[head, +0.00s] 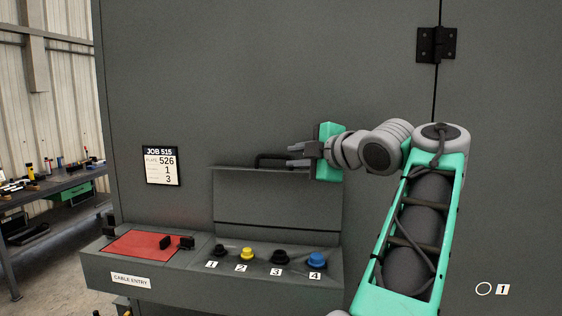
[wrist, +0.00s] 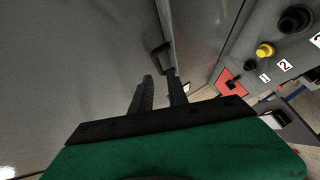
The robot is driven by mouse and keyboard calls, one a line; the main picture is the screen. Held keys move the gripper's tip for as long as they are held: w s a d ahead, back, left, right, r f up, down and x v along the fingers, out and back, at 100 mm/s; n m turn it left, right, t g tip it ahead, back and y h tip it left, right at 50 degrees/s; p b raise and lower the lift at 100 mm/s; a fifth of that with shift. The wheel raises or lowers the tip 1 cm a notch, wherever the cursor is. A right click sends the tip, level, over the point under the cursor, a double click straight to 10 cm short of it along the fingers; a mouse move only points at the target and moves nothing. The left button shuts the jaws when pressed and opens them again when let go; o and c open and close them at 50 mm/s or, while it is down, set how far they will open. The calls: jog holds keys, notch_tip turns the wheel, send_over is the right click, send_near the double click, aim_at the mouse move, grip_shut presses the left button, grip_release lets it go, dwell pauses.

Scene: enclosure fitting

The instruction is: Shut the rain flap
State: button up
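The rain flap (head: 270,200) is a grey panel standing raised, roughly upright, behind the row of numbered fittings on the cable entry ledge. A dark bar handle (head: 272,158) sits at its top edge; its end also shows in the wrist view (wrist: 161,54). My gripper (head: 291,156) is at the right end of the handle, pointing left. In the wrist view its two dark fingers (wrist: 160,80) are apart, with the handle end just ahead of and between the tips. I cannot tell whether they touch it.
The ledge (head: 180,284) carries black, yellow and blue fittings numbered 1 to 4, and a red plate (head: 140,245) with black blocks at left. A job sign (head: 162,166) hangs on the cabinet wall. A hinge (head: 436,44) is at upper right. A workbench (head: 45,190) stands far left.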

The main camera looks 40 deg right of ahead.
aim_at(277, 157)
jog(key=p+x, duration=0.1)
jog(key=x, duration=0.6)
jog(key=shift+w+d+r+p, duration=0.1)
jog(key=shift+w+d+p, duration=0.05)
jog(key=shift+p, duration=0.2)
jog(key=shift+c, duration=0.3)
grip_shut()
dwell(0.7)
